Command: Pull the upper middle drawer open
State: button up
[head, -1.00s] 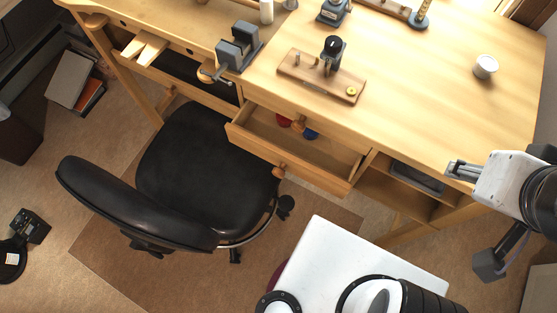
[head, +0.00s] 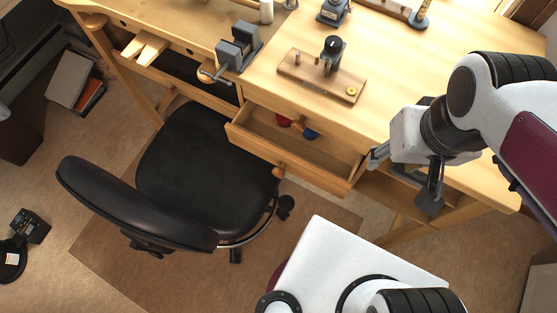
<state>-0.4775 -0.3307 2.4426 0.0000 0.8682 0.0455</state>
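A black chair (head: 205,165) stands left of the pulled-out drawer. The bench top (head: 400,60) carries a vise (head: 238,48) and a wooden board with a small tool (head: 320,78). An open shelf (head: 385,192) lies under my gripper. Floor shows in front of the drawers.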

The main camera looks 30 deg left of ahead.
jog(key=s+a+f+n+g+h, duration=0.1)
jog(key=s+a+f+g, duration=0.1)
jog(key=a+f, duration=0.7)
jog(key=m, duration=0.5)
send_over(279, 171)
jog(key=f, duration=0.6)
jog(key=shift+s+d+f, duration=0.2)
jog(key=shift+f, duration=0.2)
jog(key=shift+w+a+m, duration=0.2)
jog(key=shift+a+m, duration=0.1)
jog(key=shift+m, duration=0.2)
jog(key=shift+f, duration=0.2)
jog(key=shift+f, duration=3.7)
